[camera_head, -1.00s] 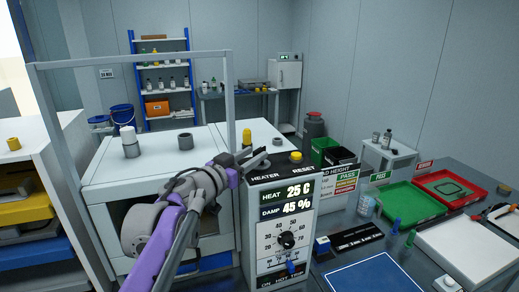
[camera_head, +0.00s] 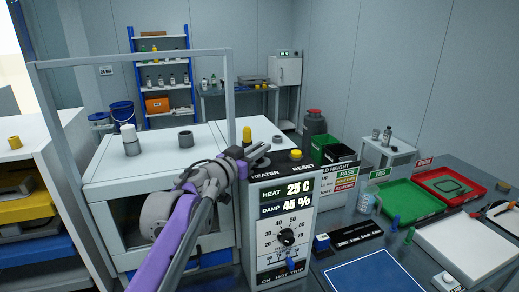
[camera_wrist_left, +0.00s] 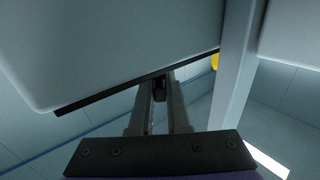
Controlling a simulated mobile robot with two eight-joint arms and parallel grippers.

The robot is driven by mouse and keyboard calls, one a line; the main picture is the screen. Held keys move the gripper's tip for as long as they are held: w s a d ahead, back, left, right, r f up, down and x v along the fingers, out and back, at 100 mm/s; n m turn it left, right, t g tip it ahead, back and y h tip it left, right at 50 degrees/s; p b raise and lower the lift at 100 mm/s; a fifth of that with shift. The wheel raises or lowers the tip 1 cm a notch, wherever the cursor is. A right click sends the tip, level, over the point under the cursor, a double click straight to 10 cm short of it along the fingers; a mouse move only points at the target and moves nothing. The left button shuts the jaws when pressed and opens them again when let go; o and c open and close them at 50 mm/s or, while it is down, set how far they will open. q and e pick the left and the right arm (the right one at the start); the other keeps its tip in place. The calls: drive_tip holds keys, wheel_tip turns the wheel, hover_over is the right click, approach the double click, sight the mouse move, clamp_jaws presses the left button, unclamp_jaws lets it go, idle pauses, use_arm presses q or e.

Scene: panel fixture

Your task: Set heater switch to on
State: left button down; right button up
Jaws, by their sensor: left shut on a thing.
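The grey control box (camera_head: 267,228) stands in the middle of the head view, with a HEATER label (camera_head: 266,174) at the left of its sloped top. My left gripper (camera_head: 260,152) is at that top left corner, beside the label. It is shut on a small dark part, which I take to be the heater switch. The fingers and arm hide most of the switch, so its position cannot be read. In the left wrist view the two fingers (camera_wrist_left: 160,88) are close together around a dark piece (camera_wrist_left: 160,90). My right gripper is not in view.
A yellow reset button (camera_head: 295,154) is right of the gripper on the box top. A white cabinet with a metal frame (camera_head: 130,58) stands left. Green (camera_head: 408,205) and red trays (camera_head: 450,186) lie right.

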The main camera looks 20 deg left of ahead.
use_arm(q)
drive_tip(key=shift+w+a+f+m+g+h+b, duration=0.15)
drive_tip(key=shift+m+g+h+b, duration=0.25)
drive_tip(key=shift+h, duration=0.3)
drive_tip(key=shift+m+h, duration=0.5)
drive_tip(key=shift+h, duration=0.1)
drive_tip(key=shift+m+g+h, duration=1.2)
drive_tip(key=shift+g+h, duration=0.1)
drive_tip(key=shift+h, duration=0.2)
drive_tip(key=c, duration=0.9)
unclamp_jaws()
drive_tip(key=shift+s+d+r, duration=0.2)
